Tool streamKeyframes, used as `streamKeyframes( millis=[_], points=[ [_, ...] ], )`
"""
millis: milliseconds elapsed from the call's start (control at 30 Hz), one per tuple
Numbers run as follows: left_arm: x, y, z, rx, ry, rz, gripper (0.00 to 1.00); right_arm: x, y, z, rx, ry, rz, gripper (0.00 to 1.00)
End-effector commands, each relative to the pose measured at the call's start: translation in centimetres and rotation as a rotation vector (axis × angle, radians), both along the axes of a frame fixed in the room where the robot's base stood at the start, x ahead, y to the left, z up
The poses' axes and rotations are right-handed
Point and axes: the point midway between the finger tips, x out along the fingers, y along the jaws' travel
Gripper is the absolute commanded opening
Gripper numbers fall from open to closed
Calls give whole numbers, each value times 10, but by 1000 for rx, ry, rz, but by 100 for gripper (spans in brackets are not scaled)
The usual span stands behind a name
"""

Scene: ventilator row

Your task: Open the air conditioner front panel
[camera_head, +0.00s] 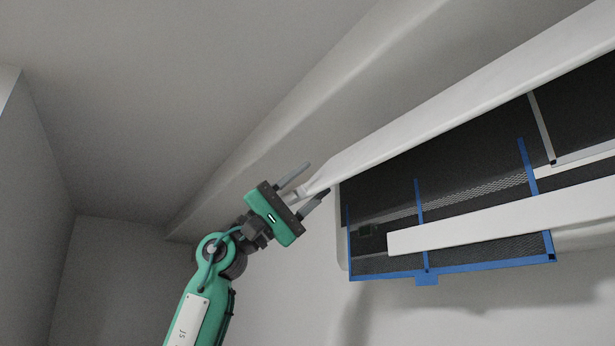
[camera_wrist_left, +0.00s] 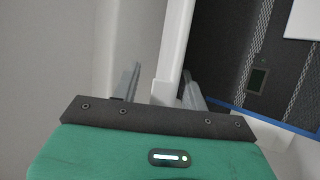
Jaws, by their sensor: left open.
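The air conditioner's white front panel (camera_head: 450,97) is swung up and shows as a long edge-on strip running up to the right. Under it the dark interior (camera_head: 385,182) with blue-framed filters (camera_head: 419,215) is exposed. My left gripper (camera_head: 306,182) is open at the panel's left end, with one finger on each side of it. In the left wrist view the panel edge (camera_wrist_left: 174,45) runs between the two open fingers (camera_wrist_left: 160,85). Whether either finger touches the panel I cannot tell. My right gripper is not in view.
A white lower strip of the unit (camera_head: 490,217) crosses in front of the filters. A pale beam (camera_head: 300,90) runs along the ceiling just above the panel. The wall below the unit and the space to the left are clear.

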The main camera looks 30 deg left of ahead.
Motion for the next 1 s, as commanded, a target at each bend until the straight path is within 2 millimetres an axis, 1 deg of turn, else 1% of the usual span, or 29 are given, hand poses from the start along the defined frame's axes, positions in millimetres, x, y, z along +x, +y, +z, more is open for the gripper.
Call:
streamKeyframes(
  millis=[267,300,367,400,467,500,700,767,900,1000],
  points=[
    [1,-1,1,0,0,0,44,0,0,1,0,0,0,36],
    [1,-1,1,0,0,0,40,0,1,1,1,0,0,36],
    [1,-1,1,0,0,0,28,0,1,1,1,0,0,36],
    [1,-1,1,0,0,0,20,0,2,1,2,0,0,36],
    [0,-1,1,-1,-1,0,8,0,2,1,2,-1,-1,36],
    [0,-1,1,-1,-1,0,0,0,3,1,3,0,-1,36],
    [-2,1,4,-2,-2,1,0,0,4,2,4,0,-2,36],
    [-5,3,10,-3,-4,1,0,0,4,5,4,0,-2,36],
    [-17,11,31,-7,-7,2,0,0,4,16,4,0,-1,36],
    [-21,13,37,-10,-8,1,0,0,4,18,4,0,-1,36]
  ],
)
